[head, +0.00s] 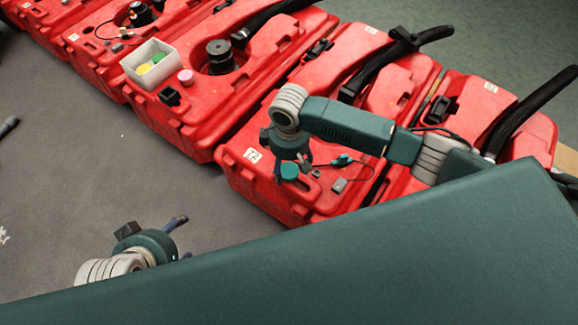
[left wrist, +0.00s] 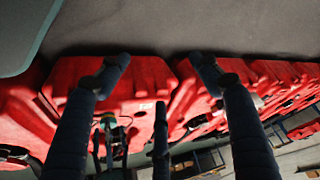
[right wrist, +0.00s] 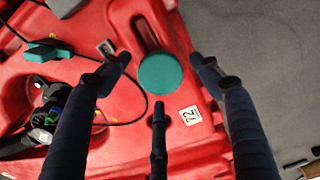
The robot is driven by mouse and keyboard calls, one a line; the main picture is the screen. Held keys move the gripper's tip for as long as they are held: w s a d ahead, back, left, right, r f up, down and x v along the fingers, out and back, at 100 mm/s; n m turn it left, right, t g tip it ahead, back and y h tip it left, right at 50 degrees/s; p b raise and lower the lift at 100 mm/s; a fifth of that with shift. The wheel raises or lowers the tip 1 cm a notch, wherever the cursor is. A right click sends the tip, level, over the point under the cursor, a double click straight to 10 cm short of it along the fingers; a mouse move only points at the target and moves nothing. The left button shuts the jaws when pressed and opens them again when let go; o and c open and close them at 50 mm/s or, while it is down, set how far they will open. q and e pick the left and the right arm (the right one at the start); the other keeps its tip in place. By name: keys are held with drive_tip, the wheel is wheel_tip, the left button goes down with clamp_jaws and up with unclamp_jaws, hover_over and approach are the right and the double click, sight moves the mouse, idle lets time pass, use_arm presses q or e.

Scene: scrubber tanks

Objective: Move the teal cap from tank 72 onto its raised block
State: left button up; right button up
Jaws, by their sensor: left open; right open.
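The round teal cap (head: 289,170) is on the red tank 72 (head: 235,179), beside its white 72 label. My right gripper (head: 294,164) is open over the cap. In the right wrist view the cap (right wrist: 160,73) lies between and beyond the spread fingers, seen from above, with the red recess behind it. A small grey block (head: 339,185) is on the same tank, to the right of the cap; I cannot tell whether it is the raised block. My left gripper (head: 183,240) is open and empty over the grey floor, away from the tanks.
A teal clip (head: 341,160) on a thin black cable lies near the cap. A white bin (head: 149,64) with yellow and green caps and a pink cap (head: 186,76) are on the neighbouring tank. Black hoses (head: 375,68) run over the tanks.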

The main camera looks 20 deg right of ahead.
sight(289, 170)
wheel_tip(289, 170, up, 3)
drive_tip(key=shift+f+p, duration=0.2)
drive_tip(key=shift+p, duration=0.2)
drive_tip(key=shift+r+p, duration=1.35)
drive_tip(key=shift+r, duration=3)
drive_tip(key=s+a+f+m+t+y, duration=0.1)
drive_tip(key=s+a+f+t+y, duration=0.2)
drive_tip(key=s+a, duration=0.4)
use_arm(q)
drive_tip(key=shift+g, duration=0.9)
drive_tip(key=s+f, duration=0.1)
drive_tip(key=s+a+f, duration=0.1)
drive_tip(key=s+f, duration=0.1)
use_arm(e)
drive_tip(key=s+d+f+m+h, duration=0.2)
drive_tip(key=s+d+m, duration=0.2)
drive_tip(key=s+d, duration=0.6)
drive_tip(key=d, duration=0.5)
drive_tip(key=shift+s+f+m+h, duration=0.3)
drive_tip(key=shift+s+f+h, duration=0.1)
